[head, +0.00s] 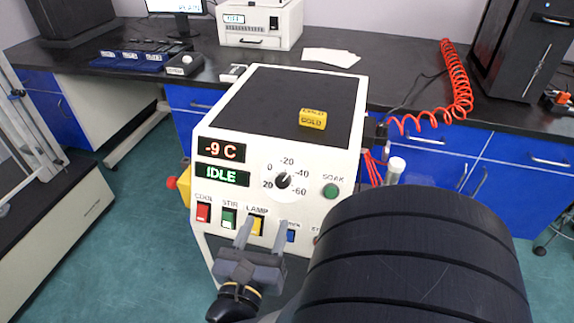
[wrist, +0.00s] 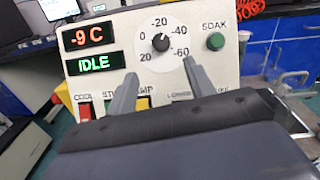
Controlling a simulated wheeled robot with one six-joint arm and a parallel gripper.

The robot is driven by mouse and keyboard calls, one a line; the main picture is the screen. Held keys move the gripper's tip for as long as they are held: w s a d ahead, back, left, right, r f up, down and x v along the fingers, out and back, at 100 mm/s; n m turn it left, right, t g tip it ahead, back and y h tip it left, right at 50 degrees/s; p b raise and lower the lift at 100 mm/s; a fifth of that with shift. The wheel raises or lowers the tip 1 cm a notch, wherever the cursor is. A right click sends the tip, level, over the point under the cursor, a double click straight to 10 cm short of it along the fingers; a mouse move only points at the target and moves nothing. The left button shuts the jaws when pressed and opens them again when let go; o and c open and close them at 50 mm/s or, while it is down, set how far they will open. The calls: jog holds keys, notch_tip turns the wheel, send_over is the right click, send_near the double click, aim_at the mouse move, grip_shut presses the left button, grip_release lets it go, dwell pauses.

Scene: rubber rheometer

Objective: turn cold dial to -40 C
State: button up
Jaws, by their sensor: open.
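The cold dial is a black knob (head: 283,181) on a white round scale on the front of a white machine (head: 325,215). It also shows in the wrist view (wrist: 160,42). Its white mark points up and right, seemingly between -20 and -40; the exact angle is too small to tell. The red display (head: 222,149) reads -9 C, and the green display (head: 222,176) reads IDLE. My gripper (head: 262,235) is open and empty, below the dial in front of the button row. In the wrist view its fingers (wrist: 161,72) stand apart, below and either side of the knob.
A green SOAK button (head: 330,191) is right of the dial. Red (head: 203,213), green (head: 229,218) and yellow (head: 257,224) switches are below, with a blue one (head: 291,236) near my fingers. A yellow label block (head: 313,117) lies on top. A red coiled hose (head: 455,85) hangs behind.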

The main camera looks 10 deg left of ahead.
aim_at(280, 185)
jog(key=w, duration=1)
jog(key=shift+w+d+b, duration=0.2)
jog(key=shift+d+b, duration=0.2)
jog(key=shift+c, duration=0.5)
jog(key=c, duration=0.9)
jog(key=shift+o, duration=0.2)
jog(key=shift+m, duration=0.3)
jog(key=shift+a+f+m+h+b, duration=0.1)
jog(key=shift+a+m+h+b, duration=0.1)
jog(key=shift+m+h+b, duration=1)
jog(key=shift+a+m+g+h, duration=0.1)
jog(key=shift+m+g+h, duration=0.2)
jog(key=shift+m, duration=0.8)
jog(key=shift+a+m+g+h, duration=0.15)
jog(key=shift+m+h, duration=0.25)
jog(key=shift+m, duration=0.7)
jog(key=shift+d, duration=0.1)
